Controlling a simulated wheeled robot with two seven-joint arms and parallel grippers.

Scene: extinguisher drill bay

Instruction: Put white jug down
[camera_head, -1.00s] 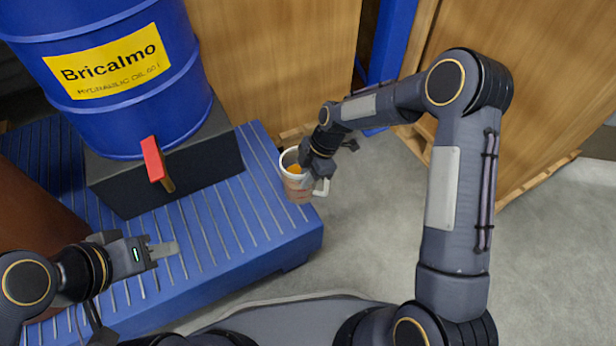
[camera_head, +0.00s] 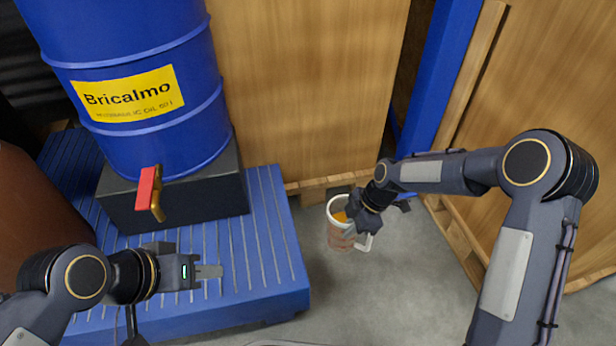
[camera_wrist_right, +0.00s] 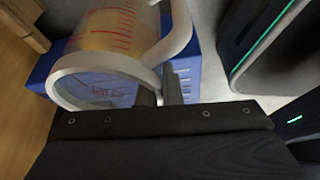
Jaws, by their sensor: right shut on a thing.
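The white jug (camera_head: 340,226) is in my right gripper (camera_head: 364,222), held at its rim and handle side, and it shows to the right of the blue pallet in the head view. Amber liquid shows inside its white rim. In the right wrist view the jug (camera_wrist_right: 112,40) is clear-walled with red markings, a pale rim and a handle; the right gripper's fingers (camera_wrist_right: 172,85) are at the wall near the handle. My left gripper (camera_head: 210,272) is over the pallet, apart from the jug, seen side-on; its finger gap is hidden.
The ribbed blue pallet (camera_head: 262,240) carries a blue drum (camera_head: 140,60) on a black block (camera_head: 215,190). A red-handled tap (camera_head: 148,188) sticks out from the drum. Wooden crates (camera_head: 310,80) and a blue post (camera_head: 440,70) stand behind. Grey floor (camera_head: 370,300) is clear at the front right.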

